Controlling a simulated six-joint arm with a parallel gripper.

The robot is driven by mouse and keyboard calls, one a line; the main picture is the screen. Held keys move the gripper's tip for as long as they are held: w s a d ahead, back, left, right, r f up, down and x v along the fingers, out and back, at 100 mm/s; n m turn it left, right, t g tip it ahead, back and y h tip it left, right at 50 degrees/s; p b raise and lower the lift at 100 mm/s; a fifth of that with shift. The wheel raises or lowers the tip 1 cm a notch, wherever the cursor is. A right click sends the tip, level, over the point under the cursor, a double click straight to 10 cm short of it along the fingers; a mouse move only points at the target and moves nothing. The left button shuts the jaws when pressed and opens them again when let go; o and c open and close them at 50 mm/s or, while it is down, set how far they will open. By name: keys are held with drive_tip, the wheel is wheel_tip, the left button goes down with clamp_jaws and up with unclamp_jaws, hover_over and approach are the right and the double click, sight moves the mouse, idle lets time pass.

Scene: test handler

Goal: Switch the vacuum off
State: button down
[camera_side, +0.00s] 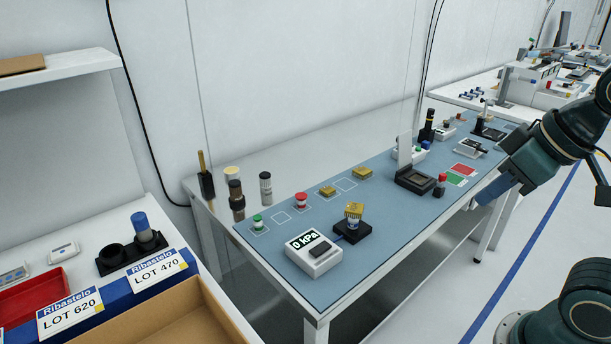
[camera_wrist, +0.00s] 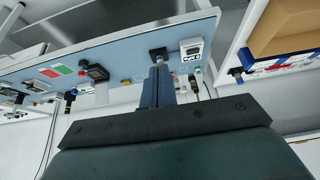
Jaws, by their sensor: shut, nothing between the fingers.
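The vacuum unit is a white box (camera_side: 314,253) at the near end of the blue mat, and its display reads "0 kPa". A small white box (camera_wrist: 191,48) with a dark display in the wrist view looks like the same unit. I cannot make out a switch clearly. My gripper (camera_side: 484,200) is shut and empty at the table's right edge, away from the unit. Its shut fingers (camera_wrist: 159,72) show in the wrist view, partly covering the bench behind.
Red (camera_side: 465,169) and green (camera_side: 455,179) patches lie nearby. Several small parts line the mat's back. A cardboard box (camera_side: 190,315) stands at lower left.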

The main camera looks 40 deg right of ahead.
idle(0.4)
drive_tip(key=m+g, duration=0.6)
drive_tip(key=m, duration=1.2)
hover_over(325, 245)
wheel_tip(325, 245, down, 6)
drive_tip(key=shift+a, duration=0.2)
drive_tip(key=shift+f, duration=0.2)
wheel_tip(325, 245, down, 14)
drive_tip(key=shift+d+r, duration=0.15)
